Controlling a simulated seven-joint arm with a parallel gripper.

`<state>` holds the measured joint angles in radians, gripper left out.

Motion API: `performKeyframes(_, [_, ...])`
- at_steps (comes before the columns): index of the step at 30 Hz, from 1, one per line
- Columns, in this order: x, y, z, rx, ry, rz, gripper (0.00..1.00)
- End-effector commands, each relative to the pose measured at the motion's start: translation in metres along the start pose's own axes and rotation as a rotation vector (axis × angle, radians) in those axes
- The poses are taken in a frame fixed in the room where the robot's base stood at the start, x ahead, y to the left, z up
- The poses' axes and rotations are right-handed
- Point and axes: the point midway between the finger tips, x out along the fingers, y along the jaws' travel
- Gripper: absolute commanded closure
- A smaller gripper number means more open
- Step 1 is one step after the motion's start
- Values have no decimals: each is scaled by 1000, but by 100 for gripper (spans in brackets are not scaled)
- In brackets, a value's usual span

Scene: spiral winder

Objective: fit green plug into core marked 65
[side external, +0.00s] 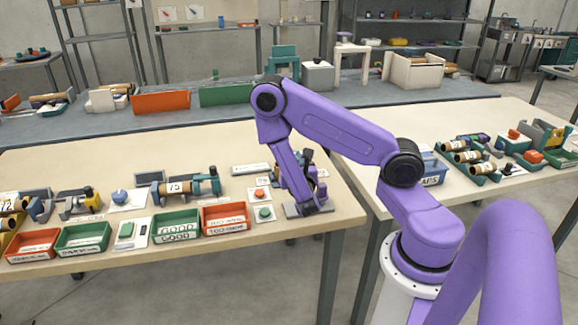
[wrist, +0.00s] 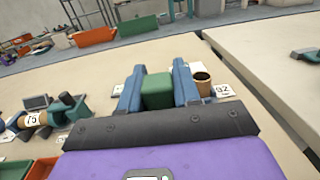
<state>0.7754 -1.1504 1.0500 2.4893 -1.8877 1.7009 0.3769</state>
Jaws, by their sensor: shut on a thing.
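My gripper (wrist: 157,70) has its two blue fingers closed on the green plug (wrist: 157,92), which fills the space between them in the wrist view. A brown hollow core (wrist: 201,80) stands just right of the right finger, with its open end showing. A white label (wrist: 223,90) beside it carries a number I cannot read surely. The core is partly hidden by the finger, and the plug looks apart from it. In the side view my gripper (side external: 309,203) is low over the table's right end; the plug and this core cannot be made out there.
A winder holding a core marked 75 (side external: 175,188) stands to the left. Red and green trays (side external: 226,218) line the front edge, with red and green buttons (side external: 264,213) beside them. A gap separates this table from the right table (side external: 455,125).

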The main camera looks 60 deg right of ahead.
Motion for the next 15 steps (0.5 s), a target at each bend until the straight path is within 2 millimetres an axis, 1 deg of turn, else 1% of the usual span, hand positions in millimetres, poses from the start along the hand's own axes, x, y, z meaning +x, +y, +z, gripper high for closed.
performKeyframes(7, [42, 11, -3, 9, -3, -224, 100])
performKeyframes(15, [91, 14, -2, 7, -2, -476, 100])
